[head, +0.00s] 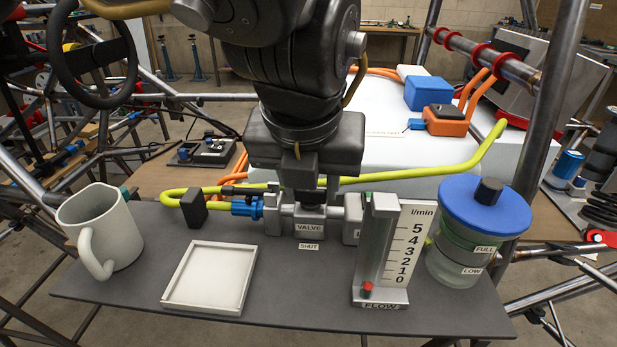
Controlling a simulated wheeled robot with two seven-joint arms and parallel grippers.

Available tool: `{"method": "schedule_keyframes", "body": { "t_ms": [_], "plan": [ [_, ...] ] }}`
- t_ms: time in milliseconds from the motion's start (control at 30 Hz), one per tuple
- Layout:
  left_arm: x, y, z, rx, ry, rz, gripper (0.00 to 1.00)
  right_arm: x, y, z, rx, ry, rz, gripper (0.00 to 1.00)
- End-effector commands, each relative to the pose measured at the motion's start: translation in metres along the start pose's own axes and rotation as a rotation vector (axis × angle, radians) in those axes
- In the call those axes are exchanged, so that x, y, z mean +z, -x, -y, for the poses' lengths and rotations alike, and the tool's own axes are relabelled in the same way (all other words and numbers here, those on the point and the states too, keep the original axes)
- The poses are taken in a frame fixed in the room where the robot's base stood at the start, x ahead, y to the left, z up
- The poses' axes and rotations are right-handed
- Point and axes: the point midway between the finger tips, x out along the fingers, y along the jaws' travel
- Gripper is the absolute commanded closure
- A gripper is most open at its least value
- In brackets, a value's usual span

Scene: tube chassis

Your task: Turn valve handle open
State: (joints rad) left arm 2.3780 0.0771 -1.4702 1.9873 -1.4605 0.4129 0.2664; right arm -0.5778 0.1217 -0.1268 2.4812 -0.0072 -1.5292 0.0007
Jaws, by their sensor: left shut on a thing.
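The grey valve (308,223) sits in a line of fittings at the middle of the dark shelf, with a VALVE label on its front and a SHUT label below. My left gripper (304,193) comes down from above and is shut on the valve handle, a dark piece (313,198) on top of the valve. Most of the handle is hidden by the gripper, so its angle cannot be told. The flow meter (380,245) stands just right of the valve, its red float (367,290) low by the 0 mark. My right gripper is not in view.
A white mug (101,228) and a shallow square tray (210,278) are on the left of the shelf (290,310). A blue-lidded jar (472,240) stands at the right. A yellow hose (430,170) runs behind the valve. Steel tubes frame both sides.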

Motion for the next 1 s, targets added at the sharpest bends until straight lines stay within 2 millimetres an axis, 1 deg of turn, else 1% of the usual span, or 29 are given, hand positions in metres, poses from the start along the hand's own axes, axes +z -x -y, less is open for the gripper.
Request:
{"method": "schedule_keyframes", "body": {
  "t_ms": [300, 767, 800, 933, 1000],
  "plan": [
    [0.0000, 0.0002, 0.0006, 0.032, 0.075, 0.000, 0.85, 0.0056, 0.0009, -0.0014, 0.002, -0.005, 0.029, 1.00],
    [-0.0001, -0.0001, 0.0005, 0.035, 0.085, -0.001, 0.85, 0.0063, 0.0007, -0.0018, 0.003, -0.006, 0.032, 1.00],
    [-0.0001, -0.0001, 0.0005, 0.035, 0.085, -0.001, 0.57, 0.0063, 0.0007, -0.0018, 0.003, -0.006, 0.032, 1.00],
    [-0.0001, -0.0001, 0.0005, 0.035, 0.085, -0.001, 0.40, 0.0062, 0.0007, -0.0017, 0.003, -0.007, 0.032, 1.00],
    [-0.0001, -0.0001, 0.0005, 0.035, 0.084, -0.001, 0.40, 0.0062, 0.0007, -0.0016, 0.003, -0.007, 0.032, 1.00]
  ]
}}
